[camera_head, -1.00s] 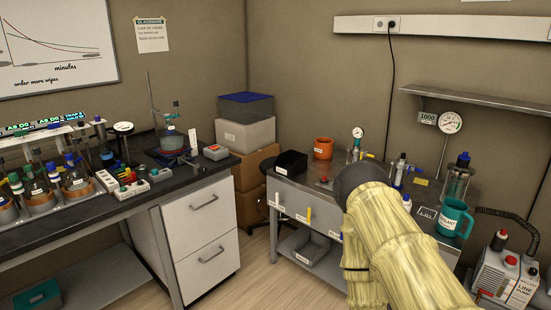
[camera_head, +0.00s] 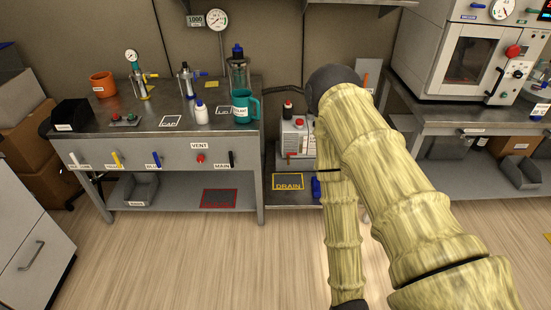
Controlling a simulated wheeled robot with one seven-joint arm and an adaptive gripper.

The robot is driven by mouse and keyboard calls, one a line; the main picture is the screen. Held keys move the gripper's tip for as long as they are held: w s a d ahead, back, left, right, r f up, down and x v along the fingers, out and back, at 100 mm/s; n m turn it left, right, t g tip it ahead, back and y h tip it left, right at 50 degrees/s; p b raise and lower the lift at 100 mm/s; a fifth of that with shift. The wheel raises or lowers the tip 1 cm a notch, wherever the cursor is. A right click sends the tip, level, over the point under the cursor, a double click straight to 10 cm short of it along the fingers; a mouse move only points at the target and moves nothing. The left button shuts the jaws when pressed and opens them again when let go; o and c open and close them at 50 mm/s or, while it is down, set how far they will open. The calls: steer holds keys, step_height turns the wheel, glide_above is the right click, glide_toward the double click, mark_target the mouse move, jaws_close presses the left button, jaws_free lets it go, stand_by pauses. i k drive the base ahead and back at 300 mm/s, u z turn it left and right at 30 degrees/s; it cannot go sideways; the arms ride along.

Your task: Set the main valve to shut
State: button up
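The main valve (camera_head: 231,159) is a small black lever on the grey front panel of the bench, at its right end, above a label reading MAIN. Its lever looks about upright; which setting that is cannot be read. My arm, in a pale yellow sleeve, rises from the lower right and bends down right of the bench. My gripper is not in view; the forearm runs down to a dark joint at the bottom edge. The arm is well apart from the valve and does not cover it.
On the same panel (camera_head: 135,160) are a red vent knob (camera_head: 200,158) and blue, yellow and white levers. A teal mug (camera_head: 244,108) and white bottle (camera_head: 201,114) stand above. A pump (camera_head: 298,140) stands right of the bench. The floor (camera_head: 190,265) in front is clear.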

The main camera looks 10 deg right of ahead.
mark_target(230, 153)
steer(key=z, duration=0.05)
steer(key=k, duration=1.3)
steer(key=u, duration=0.65)
steer(key=i, duration=1.8)
steer(key=z, duration=0.45)
